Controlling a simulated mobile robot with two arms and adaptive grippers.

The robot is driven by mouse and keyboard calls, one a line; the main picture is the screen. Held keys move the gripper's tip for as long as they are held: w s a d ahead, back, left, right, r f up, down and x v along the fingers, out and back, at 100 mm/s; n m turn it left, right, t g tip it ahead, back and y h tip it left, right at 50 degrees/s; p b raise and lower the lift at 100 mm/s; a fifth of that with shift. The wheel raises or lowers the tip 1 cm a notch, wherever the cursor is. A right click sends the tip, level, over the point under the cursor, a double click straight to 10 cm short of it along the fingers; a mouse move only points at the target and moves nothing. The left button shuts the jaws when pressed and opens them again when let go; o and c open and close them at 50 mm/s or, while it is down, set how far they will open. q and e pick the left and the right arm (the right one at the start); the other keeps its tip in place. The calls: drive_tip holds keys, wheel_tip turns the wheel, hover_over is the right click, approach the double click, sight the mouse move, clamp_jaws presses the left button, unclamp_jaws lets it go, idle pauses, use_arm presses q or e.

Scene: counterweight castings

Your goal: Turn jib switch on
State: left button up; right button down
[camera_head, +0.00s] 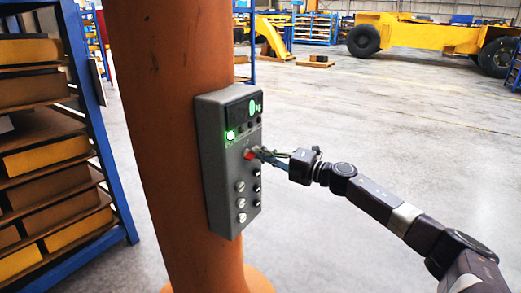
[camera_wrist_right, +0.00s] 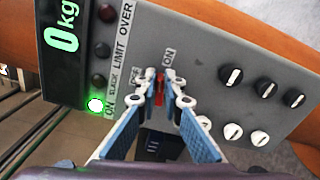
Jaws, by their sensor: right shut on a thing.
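The jib switch is a small red lever (camera_wrist_right: 159,88) on the grey control box (camera_head: 222,175), beside an "ON" label; it also shows in the head view (camera_head: 249,154). The box is fixed to an orange column (camera_head: 155,110). My right gripper (camera_head: 262,153) reaches in from the right, its fingertips at the red lever. In the right wrist view, the blue-padded fingers (camera_wrist_right: 160,100) are closed around the lever, partly hiding it. A green lamp (camera_wrist_right: 96,105) beside another "ON" label is lit. The display (camera_wrist_right: 65,35) reads "0kg". My left gripper is not in view.
Several black and white knobs (camera_wrist_right: 232,75) sit on the panel close to my right gripper. A blue shelf rack (camera_head: 100,130) with boxes stands left of the column. The floor (camera_head: 400,110) to the right is open, with a yellow wheeled vehicle (camera_head: 420,35) far back.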

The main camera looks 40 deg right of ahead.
drive_tip(key=shift+d+f+m+p, duration=0.15)
drive_tip(key=shift+m+p, duration=0.45)
drive_tip(key=shift+m, duration=0.8)
drive_tip(key=shift+f, duration=0.1)
drive_tip(key=c, duration=2.1)
unclamp_jaws()
drive_tip(key=shift+s+f, duration=0.1)
drive_tip(key=shift+v, duration=5.9)
